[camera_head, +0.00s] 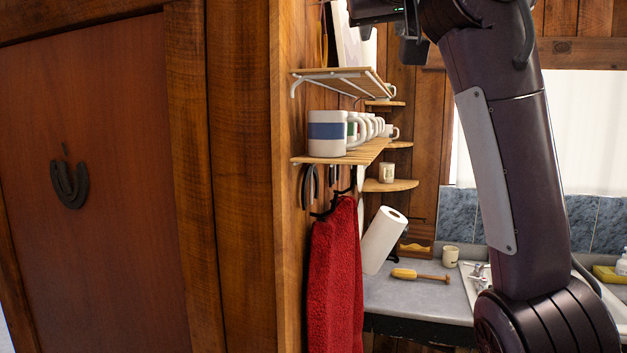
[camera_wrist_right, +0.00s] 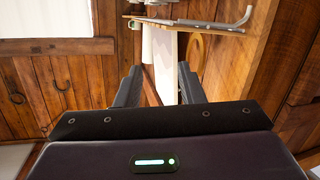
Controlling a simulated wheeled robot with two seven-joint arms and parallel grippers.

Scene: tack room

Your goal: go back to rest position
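My right arm rises through the right side of the head view, and its gripper (camera_head: 408,40) is at the top edge, partly cut off. It is in front of the wall shelves, near the height of the upper shelf. In the right wrist view the two dark fingers of the gripper (camera_wrist_right: 158,88) stand well apart with nothing gripped. A white object (camera_wrist_right: 162,50) shows beyond the gap between them; I cannot tell how far away it is. My left gripper is not in view.
A wooden upper shelf (camera_head: 342,82) and a lower shelf with several mugs (camera_head: 327,133) stick out from the wall. A red towel (camera_head: 335,280) hangs below. A paper roll (camera_head: 384,240) leans on the counter (camera_head: 400,290). A wooden door (camera_head: 95,190) fills the left.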

